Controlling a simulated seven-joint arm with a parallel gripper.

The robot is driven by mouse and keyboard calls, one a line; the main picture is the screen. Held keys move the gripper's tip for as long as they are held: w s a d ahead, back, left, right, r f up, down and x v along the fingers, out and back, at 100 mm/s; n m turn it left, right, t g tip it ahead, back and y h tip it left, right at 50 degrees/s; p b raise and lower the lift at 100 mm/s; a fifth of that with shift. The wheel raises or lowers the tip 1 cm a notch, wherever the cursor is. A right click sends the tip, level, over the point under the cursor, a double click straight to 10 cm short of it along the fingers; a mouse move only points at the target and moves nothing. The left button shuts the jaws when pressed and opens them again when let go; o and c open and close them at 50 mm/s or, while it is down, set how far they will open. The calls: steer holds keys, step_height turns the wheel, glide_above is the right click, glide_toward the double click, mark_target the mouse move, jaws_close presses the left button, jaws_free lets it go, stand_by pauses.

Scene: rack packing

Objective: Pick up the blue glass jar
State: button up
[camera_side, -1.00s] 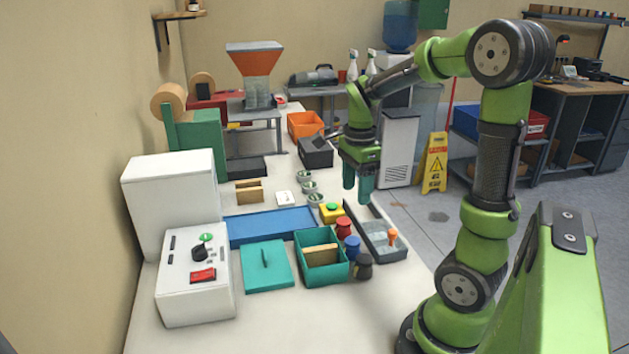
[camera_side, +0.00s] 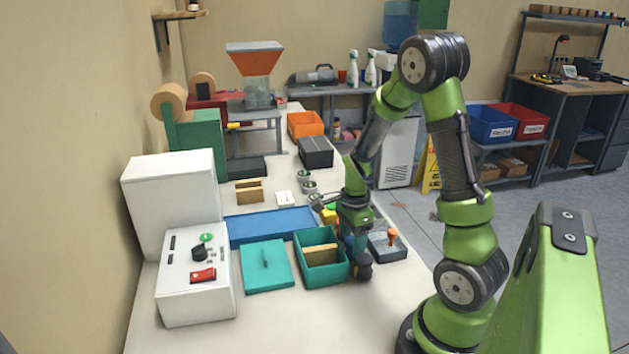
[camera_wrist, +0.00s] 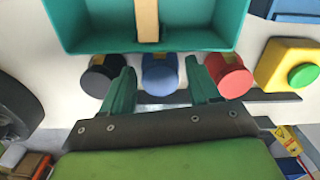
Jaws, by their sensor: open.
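The blue glass jar (camera_wrist: 160,75) stands on the table beside the teal box, between a black jar (camera_wrist: 98,78) and a red jar (camera_wrist: 228,76). My gripper (camera_wrist: 160,88) is open, with one teal finger on each side of the blue jar in the wrist view. I cannot tell whether the fingers touch it. In the side view my gripper (camera_side: 355,250) is low over the row of jars. There it hides most of the red jar, and only a little blue shows by the fingers.
The teal box (camera_side: 318,275) with a tan divider is right beside the jars. A yellow block with a green button (camera_wrist: 288,66) stands past the red jar. A grey tray (camera_side: 392,250) lies to the right. A teal lid (camera_side: 266,275) lies left of the box.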

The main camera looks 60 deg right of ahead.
steer(key=shift+f, duration=0.45)
steer(key=shift+c, duration=0.2)
steer(key=shift+r, duration=0.1)
steer(key=c, duration=0.8)
